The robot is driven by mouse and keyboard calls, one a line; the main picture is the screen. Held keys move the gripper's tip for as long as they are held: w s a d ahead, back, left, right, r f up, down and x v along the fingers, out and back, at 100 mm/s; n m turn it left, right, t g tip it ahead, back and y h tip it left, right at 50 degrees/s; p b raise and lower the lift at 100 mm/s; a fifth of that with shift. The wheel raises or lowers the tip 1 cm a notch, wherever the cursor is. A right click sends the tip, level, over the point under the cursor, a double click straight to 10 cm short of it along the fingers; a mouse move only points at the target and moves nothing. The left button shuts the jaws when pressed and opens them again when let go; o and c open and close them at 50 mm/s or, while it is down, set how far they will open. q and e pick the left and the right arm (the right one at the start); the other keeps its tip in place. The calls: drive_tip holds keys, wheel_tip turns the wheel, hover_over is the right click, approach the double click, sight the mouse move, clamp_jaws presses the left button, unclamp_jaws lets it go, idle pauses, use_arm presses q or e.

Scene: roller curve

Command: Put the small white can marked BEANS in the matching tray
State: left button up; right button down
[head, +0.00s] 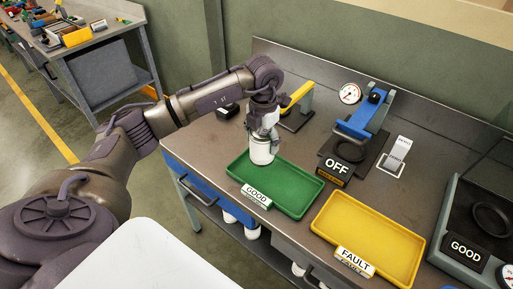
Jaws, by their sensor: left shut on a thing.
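My left gripper (263,128) points down and is shut on a small white can (262,153). The can is upright. No readable marking shows on the can from here. A yellow tray (375,235) with a FAULT sign (354,262) lies to the right and is empty. My right gripper is not in view.
Behind the trays stand a blue-handled device (362,118) with an OFF sign (336,169), a round gauge (350,94) and a yellow-handled device (297,97). At right a dark device (490,222) shows GOOD (465,249). Most of the green tray is clear.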

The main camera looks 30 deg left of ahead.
sight(257, 152)
use_arm(q)
drive_tip(key=shift+s+a+f, duration=0.25)
drive_tip(key=shift+a+f, duration=0.15)
drive_tip(key=shift+a, duration=0.35)
wheel_tip(257, 152, down, 4)
drive_tip(key=shift+r+p, duration=0.1)
drive_tip(key=shift+p, duration=0.95)
drive_tip(key=shift+f, duration=0.2)
drive_tip(key=shift+f, duration=0.1)
drive_tip(key=shift+f+b, duration=0.15)
drive_tip(key=shift+b, duration=0.15)
drive_tip(key=o, duration=1.8)
drive_tip(key=shift+c, duration=0.2)
